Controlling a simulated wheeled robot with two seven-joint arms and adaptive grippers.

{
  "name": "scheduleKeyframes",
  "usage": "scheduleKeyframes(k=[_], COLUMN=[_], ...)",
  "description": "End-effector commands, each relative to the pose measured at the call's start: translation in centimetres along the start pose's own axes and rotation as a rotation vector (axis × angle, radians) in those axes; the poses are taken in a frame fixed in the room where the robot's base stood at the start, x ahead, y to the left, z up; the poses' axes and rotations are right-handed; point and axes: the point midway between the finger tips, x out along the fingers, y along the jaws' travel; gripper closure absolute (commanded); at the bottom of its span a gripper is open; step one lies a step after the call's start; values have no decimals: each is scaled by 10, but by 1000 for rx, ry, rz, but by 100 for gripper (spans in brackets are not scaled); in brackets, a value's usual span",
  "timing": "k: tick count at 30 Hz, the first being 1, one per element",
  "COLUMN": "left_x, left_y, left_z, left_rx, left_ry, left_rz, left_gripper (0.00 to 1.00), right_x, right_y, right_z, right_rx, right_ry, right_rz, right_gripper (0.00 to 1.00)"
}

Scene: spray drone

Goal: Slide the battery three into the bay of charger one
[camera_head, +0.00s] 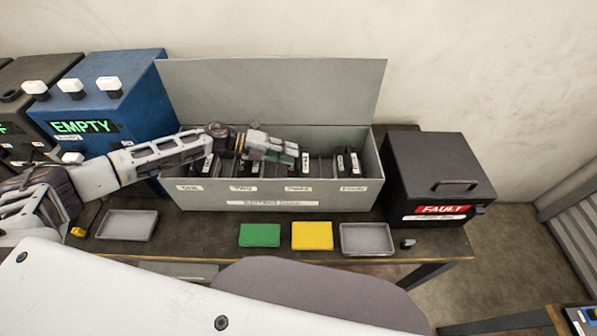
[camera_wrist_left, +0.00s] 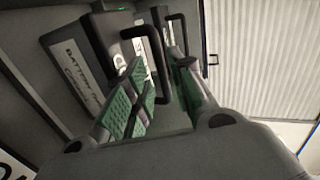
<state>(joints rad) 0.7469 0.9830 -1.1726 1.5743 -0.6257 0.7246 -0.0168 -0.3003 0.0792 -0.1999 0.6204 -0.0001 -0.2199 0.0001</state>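My left gripper (camera_head: 288,155) reaches over the grey battery case, above the compartment whose label appears to read THREE. In the left wrist view its green-padded fingers (camera_wrist_left: 160,92) are apart, with a black battery handle (camera_wrist_left: 157,62) showing between or just beyond them; contact cannot be told. A dark battery (camera_wrist_left: 75,68) there has a white label starting "BATTERY", the rest hard to read. The grey case (camera_head: 270,200) stands with its lid up and holds several dark batteries upright. A blue charger (camera_head: 128,105) with a green EMPTY display stands at the left; its number is unreadable. My right gripper is not in view.
A dark charger (camera_head: 50,72) is partly cut off at the left edge. A black box marked FAULT (camera_head: 437,175) stands right of the case. Grey trays (camera_head: 127,226) (camera_head: 366,252), a green block (camera_head: 260,236) and a yellow block (camera_head: 312,237) lie along the bench front.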

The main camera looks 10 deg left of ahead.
Motion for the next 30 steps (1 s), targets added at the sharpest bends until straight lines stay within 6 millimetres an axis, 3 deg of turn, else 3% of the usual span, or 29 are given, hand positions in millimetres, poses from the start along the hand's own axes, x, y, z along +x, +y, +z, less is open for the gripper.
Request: scheduleKeyframes(k=[12,28,30], left_x=[34,36,36], left_y=[-2,-1,-1], left_z=[-2,-2,-2], left_rx=[1,1,1], left_ry=[0,0,0], left_rz=[0,0,0], left_gripper=[76,76,83], right_x=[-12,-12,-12], right_y=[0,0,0], right_z=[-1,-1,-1], right_rx=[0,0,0], right_ry=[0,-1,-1], right_rz=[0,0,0], right_gripper=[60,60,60])
